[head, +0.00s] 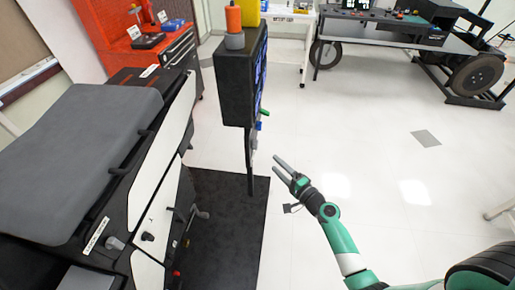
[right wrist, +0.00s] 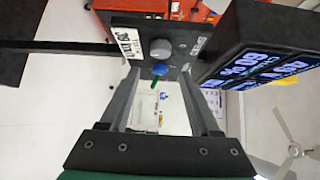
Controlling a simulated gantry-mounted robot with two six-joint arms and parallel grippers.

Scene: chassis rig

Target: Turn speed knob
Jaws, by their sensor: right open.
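A small black control panel shows in the right wrist view (right wrist: 190,42). It carries a round grey knob (right wrist: 161,48), with a blue knob (right wrist: 159,70) and a green part (right wrist: 154,84) below it in that picture. I cannot read which is the speed knob. In the head view the panel is seen edge-on, with the blue knob (head: 258,126) and green part (head: 265,113) sticking out. My right gripper (head: 278,164) is open and empty, pointing toward the panel and apart from it. In its wrist view the fingers (right wrist: 162,85) flank the blue knob. My left gripper is not in view.
A black display box (head: 236,85) with an orange-topped beacon (head: 234,22) stands on the panel's post. A black mat (head: 225,215) lies below. Open white floor (head: 370,130) spreads right, with a wheeled chassis (head: 440,50) behind.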

